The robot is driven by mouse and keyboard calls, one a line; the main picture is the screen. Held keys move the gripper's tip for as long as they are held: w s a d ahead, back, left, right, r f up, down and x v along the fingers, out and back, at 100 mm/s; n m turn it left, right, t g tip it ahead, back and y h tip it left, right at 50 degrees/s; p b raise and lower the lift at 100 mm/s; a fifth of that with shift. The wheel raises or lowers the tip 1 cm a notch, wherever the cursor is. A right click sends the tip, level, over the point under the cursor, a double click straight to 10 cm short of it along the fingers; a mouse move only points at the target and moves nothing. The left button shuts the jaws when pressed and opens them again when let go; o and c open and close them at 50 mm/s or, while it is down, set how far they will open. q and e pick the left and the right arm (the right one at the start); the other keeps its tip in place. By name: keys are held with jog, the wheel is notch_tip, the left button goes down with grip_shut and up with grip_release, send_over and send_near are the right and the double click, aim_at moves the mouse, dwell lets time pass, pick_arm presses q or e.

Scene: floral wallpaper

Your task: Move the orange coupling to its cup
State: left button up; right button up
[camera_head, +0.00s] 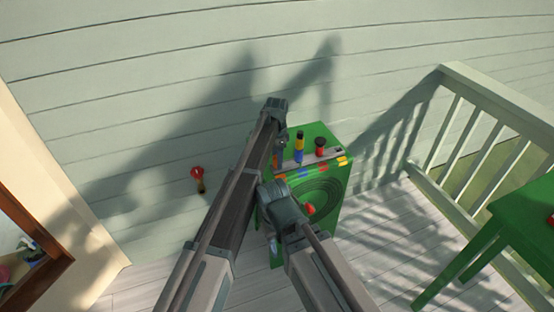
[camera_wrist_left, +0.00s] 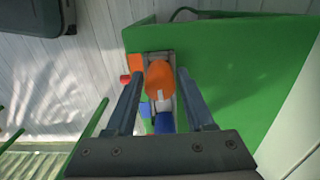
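The orange coupling (camera_wrist_left: 160,80) shows in the left wrist view as a rounded orange top with a small pale patch. It sits at a grey tray (camera_wrist_left: 168,57) on the green surface, above a blue piece (camera_wrist_left: 165,122) in the picture. My left gripper (camera_wrist_left: 160,92) is open, with one finger on each side of the coupling in the picture. I cannot tell whether they touch it. In the head view my left gripper (camera_head: 279,152) hangs at the left end of the tray, and the coupling is hidden there. My right arm is folded low; its gripper is mostly hidden.
On the green cabinet (camera_head: 330,190) stand a blue and yellow piece (camera_head: 299,147) and a red and black piece (camera_head: 320,147). Coloured squares line its front edge. A green table (camera_head: 525,215) and a white railing (camera_head: 480,125) are on the right. Wall boards rise behind.

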pick_arm(q)
jog(key=shift+o, duration=1.4)
jog(key=shift+r, duration=0.15)
notch_tip(320, 180, up, 14)
jog(key=p, duration=1.4)
jog(key=shift+f, duration=0.2)
jog(key=s+a+n, duration=0.7)
jog(key=s+a, duration=0.5)
jog(key=s, duration=0.3)
jog(key=s+a+n, duration=0.7)
jog(key=s+a, duration=0.6)
jog(key=s, duration=0.2)
jog(key=s+d+m, duration=0.1)
jog(key=s+d, duration=0.2)
jog(key=d, duration=0.2)
jog(key=s+d+m+y, duration=0.1)
jog(key=s+d+m, duration=0.1)
jog(key=d, duration=0.4)
jog(key=shift+s, duration=0.65)
